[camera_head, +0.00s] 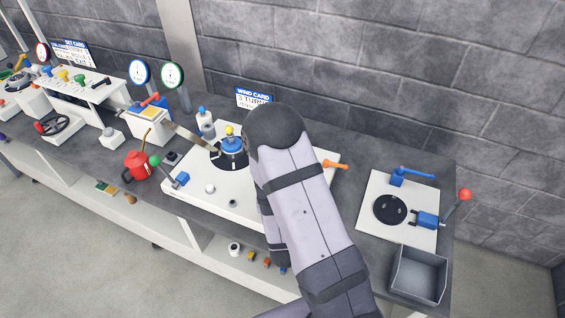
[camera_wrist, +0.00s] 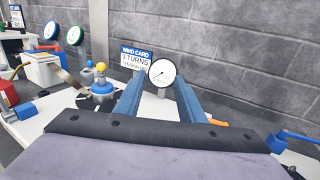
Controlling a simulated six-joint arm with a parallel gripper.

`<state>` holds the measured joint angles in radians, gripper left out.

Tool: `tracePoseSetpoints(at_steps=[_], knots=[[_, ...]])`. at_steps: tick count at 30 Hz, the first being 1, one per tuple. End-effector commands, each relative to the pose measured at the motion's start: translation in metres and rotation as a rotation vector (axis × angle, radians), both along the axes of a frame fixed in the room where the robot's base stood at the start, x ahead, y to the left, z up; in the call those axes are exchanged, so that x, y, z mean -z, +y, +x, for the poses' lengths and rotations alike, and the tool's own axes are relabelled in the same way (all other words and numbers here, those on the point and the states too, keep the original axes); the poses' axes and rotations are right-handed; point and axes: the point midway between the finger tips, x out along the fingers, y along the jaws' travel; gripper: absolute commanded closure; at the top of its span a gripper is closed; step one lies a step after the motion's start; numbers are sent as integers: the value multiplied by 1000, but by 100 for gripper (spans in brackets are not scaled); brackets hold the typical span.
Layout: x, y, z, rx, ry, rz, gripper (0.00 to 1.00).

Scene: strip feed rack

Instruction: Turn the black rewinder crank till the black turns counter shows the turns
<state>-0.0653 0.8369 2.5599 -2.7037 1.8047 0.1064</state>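In the wrist view a white dial with a black rim (camera_wrist: 161,73) stands on a post, probably the black turns counter. Its needle shows, but its marks are too small to read. The wind card (camera_wrist: 136,58) to its left reads 3 TURNS, with a smaller line below. My gripper (camera_wrist: 160,88) has its two blue fingers spread apart, with the dial visible between them and nothing seen held. The black rewinder crank cannot be made out; my arm hides that part of the white panel (camera_head: 197,200) in the head view. The wind card (camera_head: 254,98) also shows there.
Left of my arm are a blue reel with a yellow knob (camera_head: 233,146), a red can (camera_head: 137,166) and a green-knobbed lever (camera_head: 160,164). Right are an orange handle (camera_head: 332,164), a red-knobbed lever (camera_head: 459,201) and a grey bin (camera_head: 418,274). A brick wall stands behind.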

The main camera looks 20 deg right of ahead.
Motion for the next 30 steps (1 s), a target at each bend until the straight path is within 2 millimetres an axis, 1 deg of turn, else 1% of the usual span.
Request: tracePoseSetpoints(at_steps=[8, 14, 18, 22, 26, 30], knots=[[1, 0, 1, 4, -3, -3, 64], [2, -8, 10, 82, -41, -53, 64], [1, -17, 20, 221, -98, -113, 64], [4, -21, 22, 399, -150, -152, 64], [14, -17, 13, 597, -177, -145, 64], [36, -2, -5, 795, -163, -97, 64]])
